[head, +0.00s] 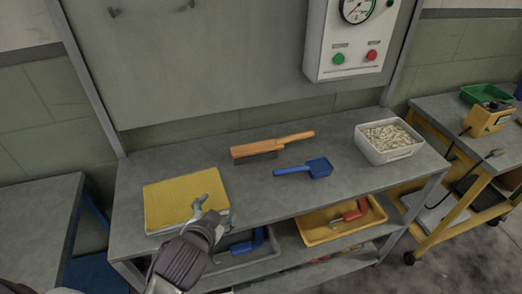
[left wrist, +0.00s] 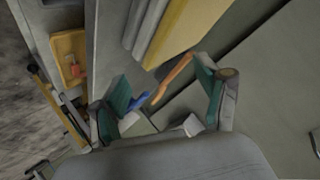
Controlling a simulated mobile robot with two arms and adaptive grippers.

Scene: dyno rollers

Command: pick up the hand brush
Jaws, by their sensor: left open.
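The hand brush (head: 268,147), with an orange wooden body and handle and dark bristles, lies on the grey bench top (head: 240,180) towards the back. Its handle points right. It also shows in the left wrist view (left wrist: 174,77), between my fingers but farther off. My left gripper (head: 211,205) is open and empty above the front edge of the yellow pad, to the left of and nearer than the brush. In the left wrist view its two fingers (left wrist: 160,98) stand wide apart. My right gripper is in neither view.
A yellow pad (head: 175,198) lies at the bench's left. Yellow (head: 316,234) and grey trays sit on the shelf below. A panel with buttons (head: 325,66) hangs behind.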

